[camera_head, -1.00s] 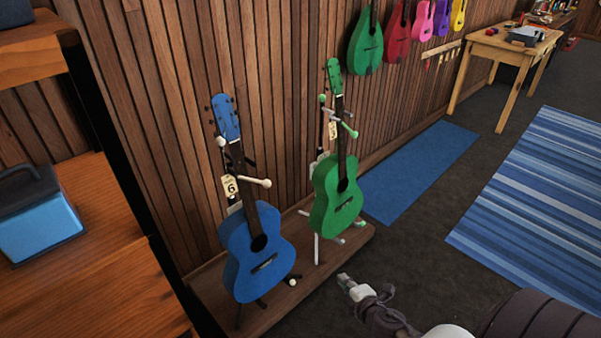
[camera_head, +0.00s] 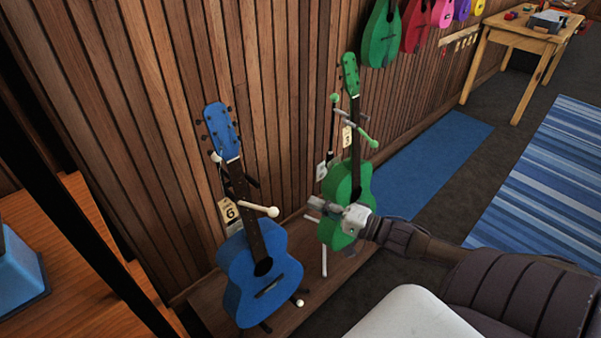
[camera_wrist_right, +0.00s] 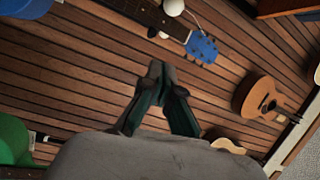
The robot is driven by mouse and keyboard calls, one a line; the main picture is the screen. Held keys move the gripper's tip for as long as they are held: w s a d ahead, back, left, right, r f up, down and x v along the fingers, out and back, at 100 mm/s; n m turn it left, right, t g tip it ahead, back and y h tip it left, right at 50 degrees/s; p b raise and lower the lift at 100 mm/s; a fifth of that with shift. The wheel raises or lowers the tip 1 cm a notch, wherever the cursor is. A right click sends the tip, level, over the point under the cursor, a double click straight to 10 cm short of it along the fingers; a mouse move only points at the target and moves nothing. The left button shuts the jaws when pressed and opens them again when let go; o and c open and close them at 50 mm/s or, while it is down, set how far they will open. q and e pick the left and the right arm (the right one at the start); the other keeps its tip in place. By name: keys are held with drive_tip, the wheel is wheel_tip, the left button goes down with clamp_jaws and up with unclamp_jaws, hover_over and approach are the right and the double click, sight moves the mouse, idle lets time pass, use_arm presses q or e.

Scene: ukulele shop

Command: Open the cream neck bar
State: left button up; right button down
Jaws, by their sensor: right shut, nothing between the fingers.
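The cream neck bar (camera_head: 258,209) has a round end and crosses the neck of the blue guitar (camera_head: 262,270) on its stand. My right gripper (camera_head: 312,203) is shut and empty, right of the bar's round end and apart from it in the head view. It covers part of the green guitar's body (camera_head: 345,185). In the right wrist view the closed fingertips (camera_wrist_right: 157,70) are below the blue headstock (camera_wrist_right: 201,48) and a cream knob (camera_wrist_right: 173,7). I cannot tell which cream part that knob is. My left gripper is not in view.
A green bar (camera_head: 363,134) is at the green guitar's neck. Both guitars stand on a low wooden platform (camera_head: 215,292) by the slatted wall. A wooden shelf (camera_head: 75,235) is at left. A blue mat (camera_head: 430,160) and open floor are at right.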

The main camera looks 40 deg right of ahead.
sight(256, 207)
drive_tip(key=f+x, duration=0.1)
drive_tip(key=x, duration=0.8)
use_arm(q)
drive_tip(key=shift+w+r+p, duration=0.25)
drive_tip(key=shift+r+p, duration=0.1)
use_arm(e)
drive_tip(key=shift+s+a, duration=1.4)
drive_tip(key=shift+s, duration=0.05)
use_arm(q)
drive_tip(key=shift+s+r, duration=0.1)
use_arm(e)
drive_tip(key=shift+a+r, duration=0.1)
